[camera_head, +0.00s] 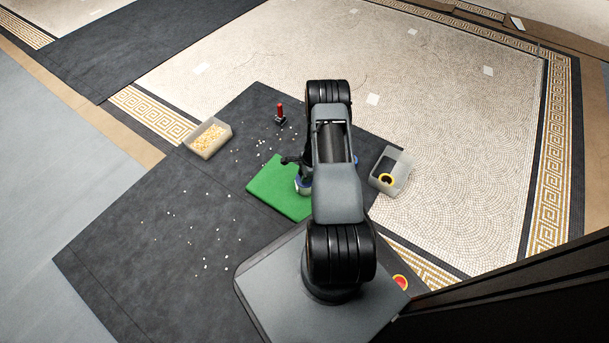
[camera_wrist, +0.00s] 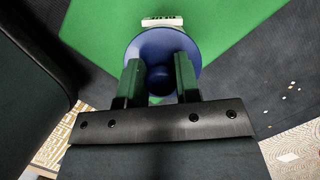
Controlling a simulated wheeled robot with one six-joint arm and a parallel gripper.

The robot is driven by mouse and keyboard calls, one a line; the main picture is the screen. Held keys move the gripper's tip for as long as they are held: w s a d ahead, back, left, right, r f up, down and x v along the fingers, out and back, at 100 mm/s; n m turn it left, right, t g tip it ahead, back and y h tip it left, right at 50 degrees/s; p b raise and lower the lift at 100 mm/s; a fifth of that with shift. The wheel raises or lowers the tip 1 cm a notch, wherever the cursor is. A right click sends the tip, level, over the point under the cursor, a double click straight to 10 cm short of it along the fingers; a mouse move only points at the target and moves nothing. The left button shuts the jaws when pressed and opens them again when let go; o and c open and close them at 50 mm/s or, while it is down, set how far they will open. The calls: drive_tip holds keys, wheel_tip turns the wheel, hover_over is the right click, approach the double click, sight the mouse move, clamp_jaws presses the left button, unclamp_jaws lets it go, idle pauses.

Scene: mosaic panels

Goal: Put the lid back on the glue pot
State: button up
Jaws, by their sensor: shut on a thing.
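A round blue lid (camera_wrist: 150,47) with a knob fills the middle of the wrist view. My gripper (camera_wrist: 159,75) is shut on the lid, with its two fingers on either side of the knob. A pale part with dark marks, seemingly the glue pot (camera_wrist: 162,21), shows just past the lid's far edge; the lid hides the rest. In the head view the pot (camera_head: 302,191) shows as a small white and blue patch on the green mat (camera_head: 277,190), mostly hidden by my arm. I cannot tell whether the lid touches the pot.
A tray of yellowish pieces (camera_head: 208,139) stands to the left, and a red-handled tool (camera_head: 280,115) stands behind the mat. Small white chips lie scattered on the dark sheet (camera_head: 150,250).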

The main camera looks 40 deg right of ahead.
drive_tip(key=o, duration=1.4)
drive_tip(key=shift+o, duration=0.2)
drive_tip(key=shift+r, duration=0.15)
drive_tip(key=shift+r+p, duration=2.65)
drive_tip(key=shift+r, duration=0.75)
clamp_jaws()
drive_tip(key=shift+f+b, duration=0.3)
drive_tip(key=shift+f, duration=0.05)
